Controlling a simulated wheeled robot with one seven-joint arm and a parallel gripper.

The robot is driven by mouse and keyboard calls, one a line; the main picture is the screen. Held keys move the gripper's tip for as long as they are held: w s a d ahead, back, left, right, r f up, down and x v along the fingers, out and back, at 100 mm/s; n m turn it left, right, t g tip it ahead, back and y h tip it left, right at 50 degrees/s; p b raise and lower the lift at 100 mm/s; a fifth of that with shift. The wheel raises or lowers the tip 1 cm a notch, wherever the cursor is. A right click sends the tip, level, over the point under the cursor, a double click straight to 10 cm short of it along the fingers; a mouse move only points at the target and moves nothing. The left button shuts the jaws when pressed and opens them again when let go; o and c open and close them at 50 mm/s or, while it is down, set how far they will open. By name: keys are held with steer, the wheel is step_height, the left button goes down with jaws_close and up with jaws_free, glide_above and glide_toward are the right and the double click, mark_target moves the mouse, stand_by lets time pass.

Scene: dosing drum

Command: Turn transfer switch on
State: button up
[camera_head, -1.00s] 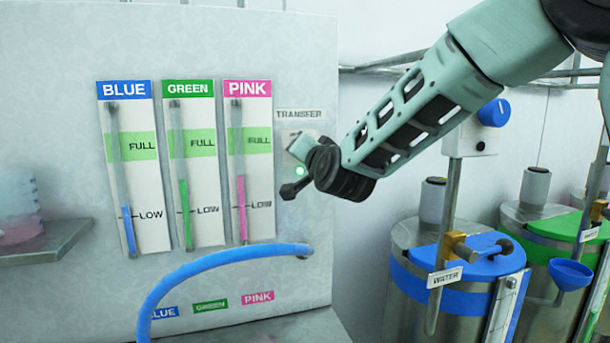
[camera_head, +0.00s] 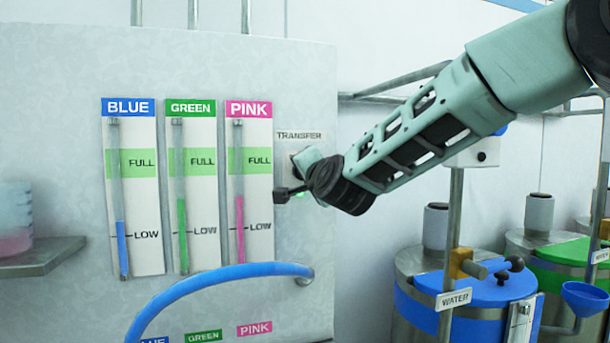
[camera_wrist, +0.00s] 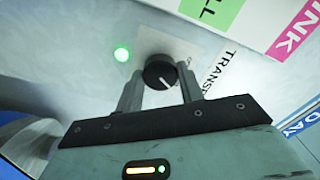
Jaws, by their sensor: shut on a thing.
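The transfer switch is a round black knob (camera_wrist: 158,71) with a white pointer line, on a light plate in the wrist view. The pointer slants toward the lower right of that picture. My gripper (camera_wrist: 161,88) has one finger on each side of the knob and is shut on it. A green light (camera_wrist: 122,54) glows beside the knob. In the head view my gripper (camera_head: 303,172) is at the panel, just below the TRANSFER label (camera_head: 299,135). It hides the knob there, and only a little green glow shows under it.
The panel (camera_head: 300,80) carries BLUE, GREEN and PINK level gauges (camera_head: 133,190) left of my gripper. A blue hose (camera_head: 215,272) arcs below. Drums with blue (camera_head: 470,290) and green lids stand at right. A metal shelf (camera_head: 45,262) holds a container at left.

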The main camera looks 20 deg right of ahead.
steer(key=o, duration=1)
steer(key=shift+s, duration=0.1)
steer(key=s+b, duration=0.2)
steer(key=s, duration=1.5)
steer(key=shift+s, duration=0.1)
steer(key=s+a+f+n+g+y, duration=0.35)
steer(key=a+f+n+g, duration=0.2)
steer(key=f, duration=0.35)
steer(key=s+a+f+n+g+y, duration=0.2)
steer(key=s+a+f+n+g, duration=0.3)
steer(key=f, duration=0.5)
steer(key=s+d+f+n+g+h, duration=0.1)
steer(key=s+f+n+g, duration=0.1)
steer(key=s, duration=0.3)
steer(key=s+d+f+n+g+h, duration=0.2)
steer(key=s+f+n+g, duration=0.1)
steer(key=s+f+n, duration=0.1)
steer(key=s+d+f+n+g+h, duration=0.1)
steer(key=s+f+n+g+h, duration=0.1)
steer(key=s+f, duration=0.3)
steer(key=shift+s+d+n+g, duration=0.2)
steer(key=shift+s+n, duration=0.25)
steer(key=shift+s, duration=0.6)
